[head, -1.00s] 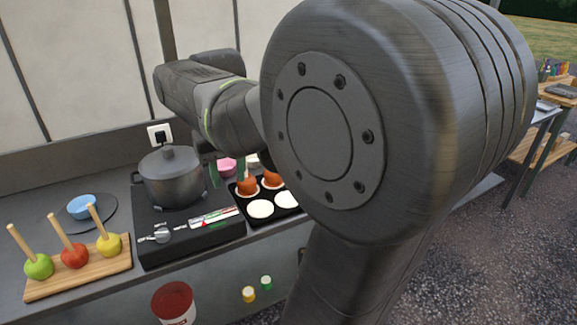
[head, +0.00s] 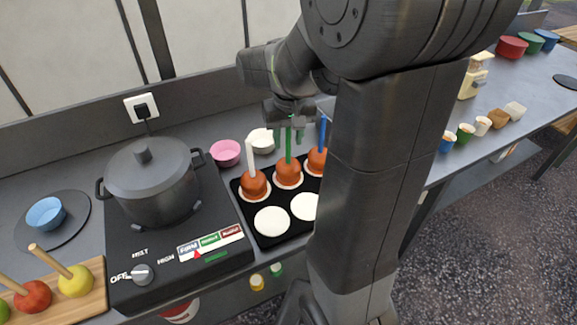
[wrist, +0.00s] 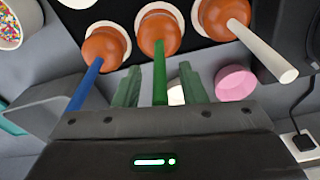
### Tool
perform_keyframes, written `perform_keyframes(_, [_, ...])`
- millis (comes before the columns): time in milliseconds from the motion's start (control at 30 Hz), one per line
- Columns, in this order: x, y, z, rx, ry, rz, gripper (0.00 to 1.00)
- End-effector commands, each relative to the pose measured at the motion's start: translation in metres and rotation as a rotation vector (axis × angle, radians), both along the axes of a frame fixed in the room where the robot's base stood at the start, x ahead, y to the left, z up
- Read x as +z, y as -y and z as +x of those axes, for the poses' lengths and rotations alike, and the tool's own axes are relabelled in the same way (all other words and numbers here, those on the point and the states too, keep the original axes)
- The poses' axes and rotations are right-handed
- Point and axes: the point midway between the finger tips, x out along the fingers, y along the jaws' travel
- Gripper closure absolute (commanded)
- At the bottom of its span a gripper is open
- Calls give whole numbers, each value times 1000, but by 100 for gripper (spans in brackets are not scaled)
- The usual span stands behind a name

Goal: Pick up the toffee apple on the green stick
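The toffee apple on the green stick (head: 288,174) stands upright in the black tray (head: 247,208), in the middle of a row of three. In the wrist view it is the middle apple (wrist: 158,36), with its green stick (wrist: 160,80) pointing towards my gripper. My gripper (wrist: 160,84) is open, its two greenish fingers one on each side of the green stick, with gaps showing to both. In the head view my gripper (head: 289,122) is above the tray at the stick's upper end. How far the fingers reach along the stick is partly hidden.
Toffee apples on a white stick (head: 255,185) and a blue stick (head: 317,160) stand close on either side. Flat white discs lie in front. A lidded pot (head: 152,185) on a hob is to the left; pink (head: 226,153) and white (head: 261,141) bowls are behind.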

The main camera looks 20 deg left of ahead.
Motion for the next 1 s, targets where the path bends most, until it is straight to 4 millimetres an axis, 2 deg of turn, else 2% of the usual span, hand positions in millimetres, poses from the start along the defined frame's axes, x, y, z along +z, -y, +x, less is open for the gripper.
perform_keyframes(100, [-9, 0, 0, 0, -1, -1, 62])
perform_keyframes(333, [-10, -1, 1, 0, 1, 1, 62])
perform_keyframes(500, [-10, -1, 1, 0, 1, 1, 96])
perform_keyframes(533, [-10, -1, 1, 0, 1, 1, 100])
perform_keyframes(867, [-7, -1, 1, 0, 2, 1, 100])
perform_keyframes(1000, [10, -1, 1, 0, 4, 3, 100])
